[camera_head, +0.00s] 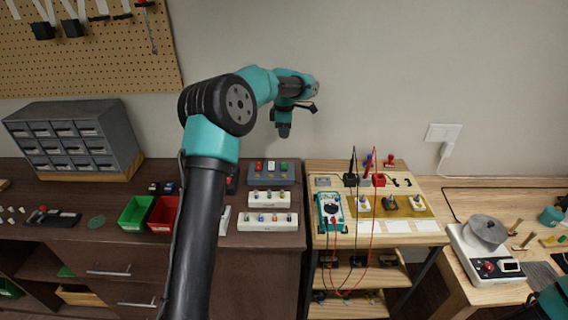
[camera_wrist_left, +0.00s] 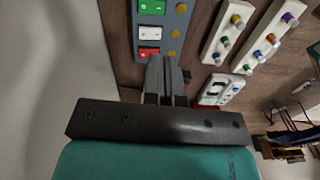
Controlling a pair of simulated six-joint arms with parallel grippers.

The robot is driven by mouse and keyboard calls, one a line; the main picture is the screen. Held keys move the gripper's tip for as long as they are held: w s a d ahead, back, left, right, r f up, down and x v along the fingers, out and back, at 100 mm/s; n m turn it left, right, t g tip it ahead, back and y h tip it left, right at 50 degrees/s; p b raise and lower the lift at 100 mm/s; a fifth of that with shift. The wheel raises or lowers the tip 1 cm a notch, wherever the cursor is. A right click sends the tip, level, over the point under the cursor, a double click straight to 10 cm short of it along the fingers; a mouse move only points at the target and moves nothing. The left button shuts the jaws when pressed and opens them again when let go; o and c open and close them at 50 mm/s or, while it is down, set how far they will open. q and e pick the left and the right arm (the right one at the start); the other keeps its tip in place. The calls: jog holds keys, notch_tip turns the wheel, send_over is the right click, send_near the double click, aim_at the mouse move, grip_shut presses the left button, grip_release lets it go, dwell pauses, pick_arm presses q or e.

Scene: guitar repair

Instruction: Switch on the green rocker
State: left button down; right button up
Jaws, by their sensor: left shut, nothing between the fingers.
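The green rocker (camera_head: 283,166) is the rightmost of three on a grey switch box (camera_head: 289,181) at the back of the dark bench. It also shows at the top of the left wrist view (camera_wrist_left: 152,7), partly cut by the frame edge. The white rocker (camera_wrist_left: 150,33) sits in the middle and the red rocker (camera_wrist_left: 149,53) is nearest my fingers. My left gripper (camera_head: 284,133) hangs above and behind the box, pointing down. In the left wrist view its fingertips (camera_wrist_left: 164,62) are shut and empty, beside the red rocker's end. My right gripper is not in view.
Two white strips with coloured knobs (camera_head: 287,199) (camera_head: 287,224) lie in front of the box. Green (camera_head: 136,212) and red (camera_head: 163,213) bins stand to the left. A multimeter (camera_head: 331,208) with leads is on the right table. The wall is close behind.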

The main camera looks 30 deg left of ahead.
pick_arm(q)
jog(key=shift+r+n, duration=0.25)
jog(key=shift+n, duration=0.15)
jog(key=shift+f, duration=0.2)
send_over(284, 167)
notch_tip(284, 167, down, 10)
jog(key=shift+r, duration=0.2)
jog(key=shift+w+a+r, duration=0.3)
jog(key=shift+w+r, duration=0.15)
jog(key=shift+w, duration=0.15)
dwell(0.3)
notch_tip(284, 167, up, 14)
jog(key=w+a, duration=0.1)
jog(key=shift+w, duration=0.35)
jog(key=shift+f, duration=0.2)
jog(key=f, duration=0.4)
jog(key=s+f, duration=0.1)
jog(key=f, duration=0.4)
jog(key=d+f, duration=0.1)
jog(key=f, duration=0.3)
jog(key=shift+s+f, duration=0.25)
jog(key=shift+s, duration=0.1)
